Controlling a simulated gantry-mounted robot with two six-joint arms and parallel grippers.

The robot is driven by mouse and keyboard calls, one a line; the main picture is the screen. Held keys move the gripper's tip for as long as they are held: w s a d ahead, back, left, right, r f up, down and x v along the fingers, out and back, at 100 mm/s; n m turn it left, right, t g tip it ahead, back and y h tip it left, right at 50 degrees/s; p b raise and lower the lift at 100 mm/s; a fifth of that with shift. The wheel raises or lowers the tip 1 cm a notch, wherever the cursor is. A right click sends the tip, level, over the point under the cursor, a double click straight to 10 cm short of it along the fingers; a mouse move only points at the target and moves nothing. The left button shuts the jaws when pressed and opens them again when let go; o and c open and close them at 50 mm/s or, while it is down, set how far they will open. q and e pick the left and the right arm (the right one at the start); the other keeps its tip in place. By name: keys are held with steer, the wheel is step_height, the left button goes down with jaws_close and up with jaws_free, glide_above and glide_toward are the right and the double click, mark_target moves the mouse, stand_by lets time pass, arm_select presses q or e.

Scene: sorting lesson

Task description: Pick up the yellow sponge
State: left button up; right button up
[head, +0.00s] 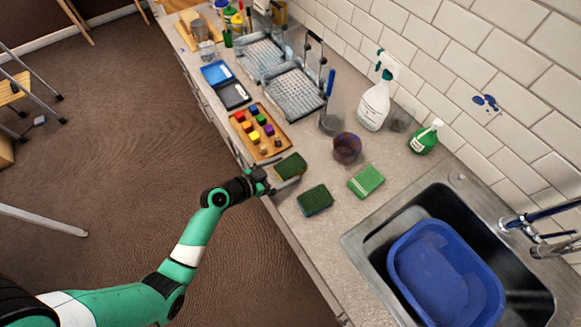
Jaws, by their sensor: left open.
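Three sponges lie on the grey counter (299,237). The nearest to my left gripper (281,178) has a dark green top (291,166) with a thin yellowish edge, and seems to be the yellow sponge. A second dark green-topped sponge (315,200) with a bluish side lies just in front of it. A bright green sponge (366,181) lies to the right. My left gripper is open at the counter's front edge, its fingers close to the near end of the first sponge; I cannot tell whether they touch it. My right gripper is not in view.
A wooden tray of coloured blocks (280,142) lies just behind the first sponge. A dark purple cup (347,148), a white spray bottle (375,104) and a green bottle (425,138) stand near the wall. The sink at right holds a blue basin (412,237).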

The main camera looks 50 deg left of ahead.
mark_target(290, 166)
arm_select(q)
steer(key=x, duration=0.3)
steer(key=shift+w, duration=0.2)
steer(key=c, duration=1.1)
steer(key=shift+c, duration=0.2)
steer(key=shift+r, duration=0.15)
step_height(290, 166, up, 3)
steer(key=shift+r+p, duration=0.15)
steer(key=shift+p, duration=0.45)
steer(key=s+d+r+p, duration=0.5)
steer(key=s+d+r, duration=0.4)
steer(key=d, duration=0.1)
steer(key=shift+s+d+r, duration=0.2)
steer(key=shift+d+r, duration=0.05)
steer(key=shift+r, duration=0.1)
